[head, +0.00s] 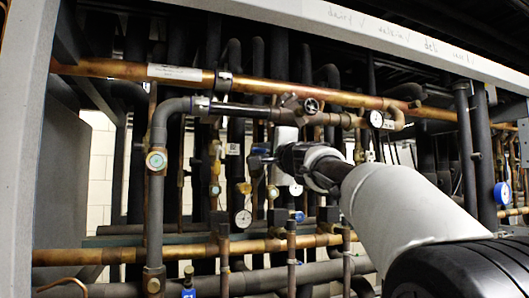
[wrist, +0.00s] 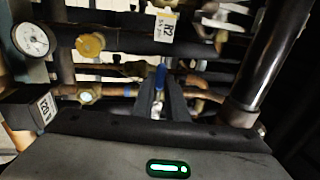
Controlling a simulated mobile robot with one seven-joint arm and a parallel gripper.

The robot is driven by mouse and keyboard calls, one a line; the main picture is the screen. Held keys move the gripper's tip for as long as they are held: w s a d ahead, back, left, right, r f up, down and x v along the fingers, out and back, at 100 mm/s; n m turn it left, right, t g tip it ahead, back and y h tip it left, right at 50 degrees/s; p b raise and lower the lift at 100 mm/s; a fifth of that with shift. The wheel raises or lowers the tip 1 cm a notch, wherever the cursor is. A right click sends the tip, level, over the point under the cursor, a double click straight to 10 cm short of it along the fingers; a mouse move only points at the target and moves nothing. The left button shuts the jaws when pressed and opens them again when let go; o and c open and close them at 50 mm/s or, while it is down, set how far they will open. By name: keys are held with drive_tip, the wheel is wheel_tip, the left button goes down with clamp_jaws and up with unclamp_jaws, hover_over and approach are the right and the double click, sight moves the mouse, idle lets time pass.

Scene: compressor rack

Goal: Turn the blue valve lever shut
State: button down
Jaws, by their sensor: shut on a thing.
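The blue valve lever (wrist: 161,77) stands upright near the middle of the wrist view, its blue end showing between my fingers. My gripper (wrist: 160,92) is shut on it, with one dark finger on each side. There I cannot make out the lever, which the gripper and wrist seem to hide. The valve body is mostly hidden between the fingers.
A copper pipe (head: 130,69) crosses above my gripper, and another (head: 110,256) crosses below. A black pipe (wrist: 270,60) stands close on the right in the wrist view. A white gauge (wrist: 32,39) is at its upper left. Dark vertical pipes crowd behind; there is little free room.

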drive_tip(key=shift+r, duration=0.15)
drive_tip(key=c, duration=1.8)
unclamp_jaws()
drive_tip(key=shift+o, duration=0.2)
drive_tip(key=b+v, duration=0.6)
drive_tip(key=v, duration=1.1)
drive_tip(key=shift+s, duration=0.25)
drive_tip(key=shift+f, duration=0.2)
